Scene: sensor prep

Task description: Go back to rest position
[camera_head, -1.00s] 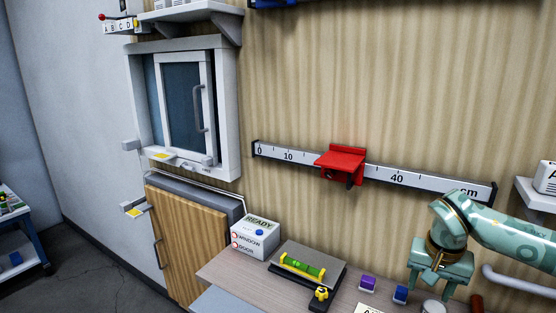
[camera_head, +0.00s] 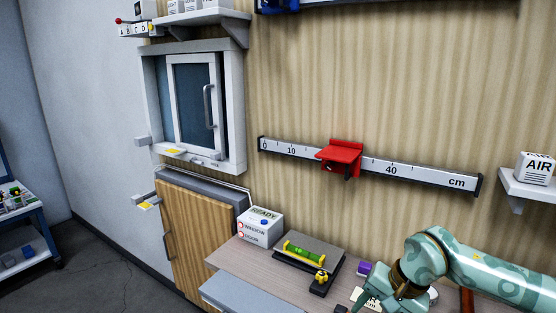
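My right gripper (camera_head: 373,298) is at the bottom edge of the head view, over the workbench (camera_head: 225,263). Its fingers point down and look spread apart, with nothing seen between them; the tips are partly cut off by the picture edge. My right arm comes in from the right, bent at the wrist, in front of the bench's right part. My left gripper is not in view.
A purple block (camera_head: 363,269) lies beside my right gripper. A spirit level (camera_head: 304,252) and a READY box (camera_head: 261,228) stand further left. A red slider (camera_head: 340,155) sits on the wall ruler (camera_head: 425,177). An AIR box (camera_head: 536,168) stands on a shelf at right.

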